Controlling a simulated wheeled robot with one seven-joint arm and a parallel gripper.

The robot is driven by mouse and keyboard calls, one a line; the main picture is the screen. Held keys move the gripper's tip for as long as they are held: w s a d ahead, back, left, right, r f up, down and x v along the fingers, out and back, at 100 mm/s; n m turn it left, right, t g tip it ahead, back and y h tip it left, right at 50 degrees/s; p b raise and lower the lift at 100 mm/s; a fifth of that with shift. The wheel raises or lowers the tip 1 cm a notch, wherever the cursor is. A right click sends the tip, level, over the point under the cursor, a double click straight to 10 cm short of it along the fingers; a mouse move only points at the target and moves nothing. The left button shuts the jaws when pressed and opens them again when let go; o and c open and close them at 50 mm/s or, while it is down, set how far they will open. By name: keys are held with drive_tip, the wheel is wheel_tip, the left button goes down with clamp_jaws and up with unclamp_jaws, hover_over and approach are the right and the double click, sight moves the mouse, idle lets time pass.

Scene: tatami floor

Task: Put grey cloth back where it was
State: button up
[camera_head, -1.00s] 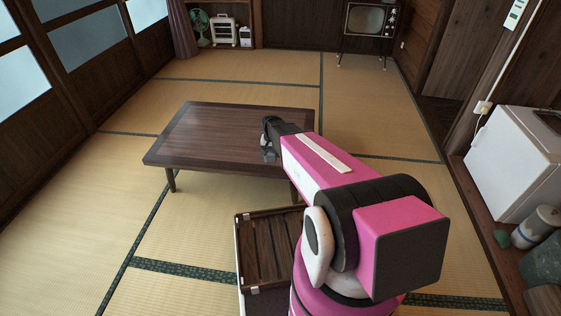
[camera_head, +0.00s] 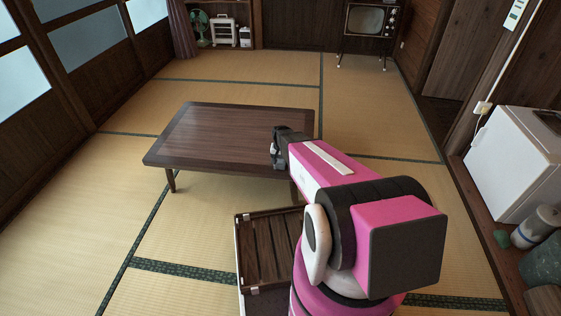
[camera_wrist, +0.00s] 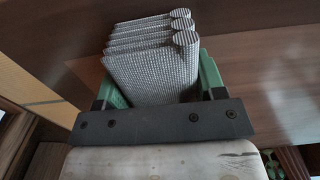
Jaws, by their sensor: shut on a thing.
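The grey cloth (camera_wrist: 150,65) shows in the wrist view as a folded, textured stack with several rounded folds at its top right. My gripper (camera_wrist: 155,88) is shut on it, with a green finger on each side. In the head view my gripper (camera_head: 276,150) is at the right part of the low dark wooden table (camera_head: 215,133), above or beside its edge; the cloth is hidden there by the arm. In the wrist view a brown wooden surface (camera_wrist: 265,70) lies behind the cloth. I cannot tell whether the cloth touches it.
The rest of the tabletop is bare. A slatted wooden tray (camera_head: 265,250) is at the lower middle, near my arm. A white fridge (camera_head: 515,160) and several items (camera_head: 540,228) line the right side. Tatami floor is free left of and behind the table.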

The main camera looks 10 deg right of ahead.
drive_tip(key=shift+f, duration=0.1)
drive_tip(key=o, duration=0.9)
drive_tip(key=shift+c, duration=0.2)
wheel_tip(320, 180, up, 12)
drive_tip(key=shift+s+r, duration=0.1)
drive_tip(key=s+r+n, duration=0.1)
drive_tip(key=s+r, duration=0.4)
drive_tip(key=s, duration=0.5)
drive_tip(key=s+r+n, duration=0.2)
drive_tip(key=s+r, duration=0.3)
drive_tip(key=s, duration=0.6)
drive_tip(key=shift+r+n, duration=0.3)
